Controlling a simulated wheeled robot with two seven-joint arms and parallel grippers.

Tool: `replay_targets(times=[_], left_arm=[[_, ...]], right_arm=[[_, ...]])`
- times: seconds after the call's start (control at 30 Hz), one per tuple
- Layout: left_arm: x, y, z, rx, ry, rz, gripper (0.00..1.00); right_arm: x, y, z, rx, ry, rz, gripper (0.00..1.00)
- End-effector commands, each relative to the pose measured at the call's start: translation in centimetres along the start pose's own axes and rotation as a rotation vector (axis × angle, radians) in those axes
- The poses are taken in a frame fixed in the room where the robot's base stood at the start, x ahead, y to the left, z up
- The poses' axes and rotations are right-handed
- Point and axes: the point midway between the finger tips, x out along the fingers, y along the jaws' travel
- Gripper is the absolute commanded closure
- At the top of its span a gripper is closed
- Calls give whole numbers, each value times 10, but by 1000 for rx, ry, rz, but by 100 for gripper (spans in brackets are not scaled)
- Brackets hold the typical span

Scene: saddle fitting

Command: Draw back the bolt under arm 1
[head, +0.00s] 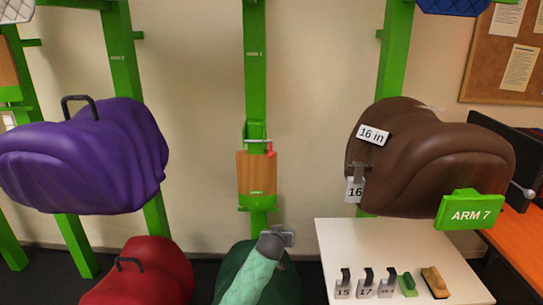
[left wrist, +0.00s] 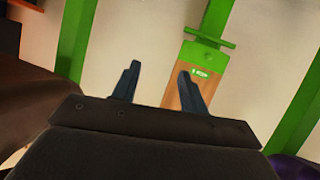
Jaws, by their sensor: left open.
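In the head view a short wooden arm (head: 257,172) with green fittings stands on the middle green post. Its small label is too small to read. A red piece (head: 270,149) and a grey bar sit at its top, and a green crosspiece (head: 243,207) at its lower end. I cannot make out which part is the bolt. My left gripper (head: 288,237) is below the wooden arm, apart from it. In the left wrist view the open, empty fingers (left wrist: 160,76) point up; one overlaps the wooden arm (left wrist: 170,94), whose green end (left wrist: 203,62) carries a label. My right gripper is out of view.
A purple saddle (head: 85,155) is at left, a brown saddle (head: 435,155) with an ARM 7 sign (head: 470,213) at right. Red (head: 140,275) and dark green (head: 285,285) saddles are low in front. A white table (head: 335,235) holds tags and brushes.

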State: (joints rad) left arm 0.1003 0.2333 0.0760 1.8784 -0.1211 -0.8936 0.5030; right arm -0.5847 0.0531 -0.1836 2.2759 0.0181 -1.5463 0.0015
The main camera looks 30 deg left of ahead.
Motion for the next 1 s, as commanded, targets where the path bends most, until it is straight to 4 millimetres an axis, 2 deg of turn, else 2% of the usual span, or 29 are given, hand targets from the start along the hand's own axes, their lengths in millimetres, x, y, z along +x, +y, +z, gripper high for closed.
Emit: replay_targets(times=[0.03,0.2,0.3,0.4,0.53,0.77,0.83,1.0], left_arm=[[14,-6,-34,-27,55,-3,56],[48,-31,-135,-123,231,1,56],[59,-44,-184,-168,314,7,56],[66,-54,-220,-203,375,16,56],[69,-62,-247,-228,420,22,56],[80,-65,-261,-236,434,24,56],[87,-65,-265,-235,433,24,56],[108,-65,-274,-235,432,24,56]], right_arm=[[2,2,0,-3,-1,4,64],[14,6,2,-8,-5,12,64],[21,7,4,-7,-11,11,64],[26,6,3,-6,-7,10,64],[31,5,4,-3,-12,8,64],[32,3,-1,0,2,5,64],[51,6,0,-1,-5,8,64],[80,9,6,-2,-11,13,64]])
